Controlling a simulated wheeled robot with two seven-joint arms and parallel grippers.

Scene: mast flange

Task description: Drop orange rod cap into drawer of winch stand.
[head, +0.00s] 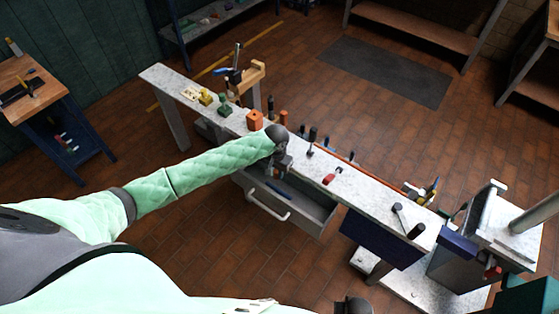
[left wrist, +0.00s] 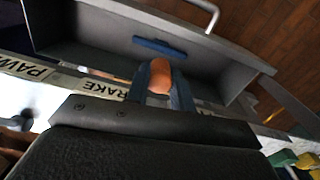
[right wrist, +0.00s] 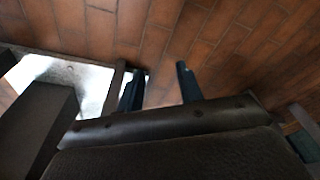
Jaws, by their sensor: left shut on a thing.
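My left gripper (head: 281,171) is above the bench's front edge, at the back of the open grey drawer (head: 318,220). In the left wrist view, its two blue fingers are shut on the orange rod cap (left wrist: 161,74), whose rounded end shows between them. The drawer's grey interior (left wrist: 105,52) lies beyond the fingertips, with a blue bar (left wrist: 158,47) inside. The cap's height above the drawer cannot be told. My right gripper (right wrist: 160,85) is open and empty in the right wrist view, with brick floor beyond it.
The narrow pale bench top (head: 335,187) holds an orange block (head: 254,120), a red piece (head: 328,179) and several dark upright pieces. The drawer's pale handle (head: 268,207) faces me. Brick floor before the drawer is clear.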

